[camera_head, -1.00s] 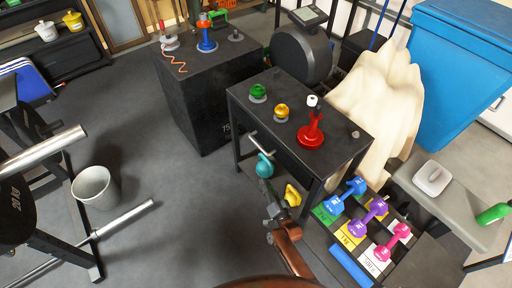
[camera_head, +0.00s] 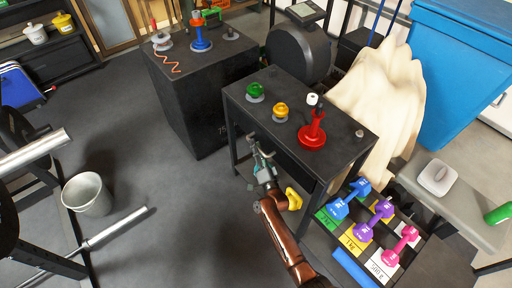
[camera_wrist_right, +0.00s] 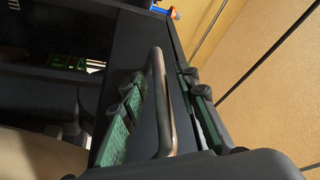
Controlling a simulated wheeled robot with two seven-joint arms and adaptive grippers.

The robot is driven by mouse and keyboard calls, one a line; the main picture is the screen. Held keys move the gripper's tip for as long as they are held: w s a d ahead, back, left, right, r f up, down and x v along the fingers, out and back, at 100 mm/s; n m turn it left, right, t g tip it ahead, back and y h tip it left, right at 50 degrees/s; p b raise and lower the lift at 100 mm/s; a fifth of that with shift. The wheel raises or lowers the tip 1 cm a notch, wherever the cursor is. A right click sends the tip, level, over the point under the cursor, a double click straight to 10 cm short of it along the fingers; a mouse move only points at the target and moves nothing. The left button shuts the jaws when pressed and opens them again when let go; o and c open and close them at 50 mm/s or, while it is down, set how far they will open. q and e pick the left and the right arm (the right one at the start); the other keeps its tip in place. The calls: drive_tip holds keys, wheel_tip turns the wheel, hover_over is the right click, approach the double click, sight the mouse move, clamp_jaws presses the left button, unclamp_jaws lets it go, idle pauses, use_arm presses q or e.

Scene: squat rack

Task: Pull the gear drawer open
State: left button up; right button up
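The gear drawer (camera_head: 287,152) is a dark front under the top of the black table. It looks closed. Its metal bar handle (camera_head: 250,141) is partly covered by my right gripper (camera_head: 261,157) in the head view. In the right wrist view the handle (camera_wrist_right: 160,99) runs between the two green-padded fingers of my right gripper (camera_wrist_right: 163,92). The fingers stand apart, one on each side of the bar, and I see gaps, so the gripper is open around it. My left gripper is not in view.
On the table stand a green piece (camera_head: 255,91), a yellow piece (camera_head: 281,111) and a red stand (camera_head: 312,135). A yellow kettlebell (camera_head: 293,198) is beside my right arm. A dumbbell rack (camera_head: 348,265) is at right. A bucket (camera_head: 87,194) stands on open floor at left.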

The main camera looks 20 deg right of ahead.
drive_tip(key=shift+c, duration=0.6)
clamp_jaws()
